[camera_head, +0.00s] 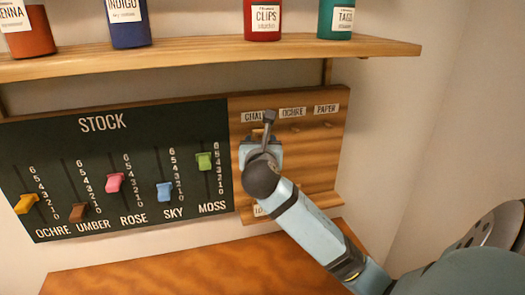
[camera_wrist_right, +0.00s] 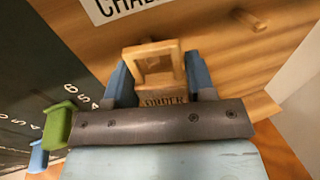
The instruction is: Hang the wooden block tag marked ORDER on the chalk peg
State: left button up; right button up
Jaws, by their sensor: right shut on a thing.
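My right gripper (camera_head: 261,146) is in front of the wooden peg board, just below the CHALK label (camera_head: 252,116). In the right wrist view its two blue fingers (camera_wrist_right: 159,78) are shut on the wooden block tag (camera_wrist_right: 179,68), a pale block with a square opening. The word ORDER shows partly at its lower edge. The tag's upper edge is close to the board below the CHALK label (camera_wrist_right: 125,5). My arm hides the tag and the chalk peg in the head view. I cannot tell whether the tag touches the peg. The left gripper is not in view.
Pegs under OCHRE (camera_head: 295,129) and PAPER (camera_head: 328,124) look empty. The dark STOCK board (camera_head: 100,150) with coloured sliders stands left of the peg board. A shelf (camera_head: 210,52) with several jars overhangs above. The wooden table (camera_head: 190,268) below shows bare.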

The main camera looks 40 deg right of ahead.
jog(key=shift+p+x, duration=0.6)
jog(key=shift+x, duration=0.35)
jog(key=shift+a+f, duration=0.1)
jog(key=o, duration=0.9)
jog(key=shift+o, duration=0.7)
jog(key=shift+s, duration=0.1)
jog(key=shift+c, duration=0.3)
